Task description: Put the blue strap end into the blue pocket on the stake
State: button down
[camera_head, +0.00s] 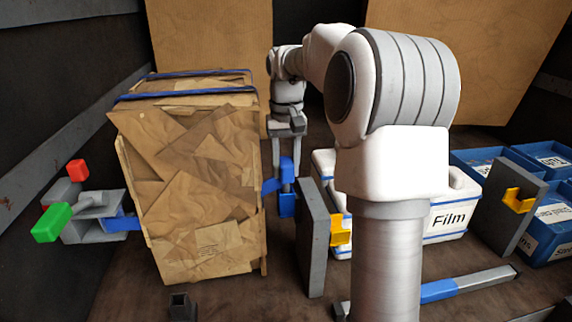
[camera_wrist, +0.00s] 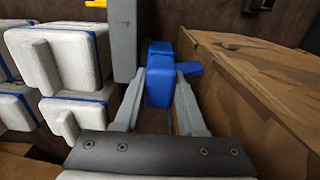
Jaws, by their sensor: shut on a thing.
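My gripper (camera_head: 286,160) points down between the cardboard-wrapped load and the grey stake (camera_head: 313,240). It is shut on the blue strap end (camera_head: 286,171), which also shows between the fingers in the wrist view (camera_wrist: 160,87). A blue strap piece (camera_head: 270,187) runs from it towards the load's right side. The blue pocket (camera_head: 287,205) is on the stake's left side, just below the strap end in the head view. I cannot tell whether the strap end's tip is inside the pocket or only above it. The stake also shows in the wrist view (camera_wrist: 125,40).
The wrapped load (camera_head: 205,190) stands close left of my gripper. A yellow pocket (camera_head: 341,230) is on the stake's right side. White bins labelled Film (camera_head: 450,220) and blue bins (camera_head: 540,235) stand at right. A ratchet with red and green parts (camera_head: 95,215) is at left.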

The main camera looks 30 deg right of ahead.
jog(key=shift+f+b, duration=0.65)
jog(key=shift+f, duration=0.45)
jog(key=shift+c, duration=2)
grip_release()
jog(key=shift+r, duration=0.1)
notch_tip(320, 180, up, 17)
jog(key=p, duration=0.2)
jog(key=shift+r, duration=0.15)
jog(key=shift+s, duration=0.15)
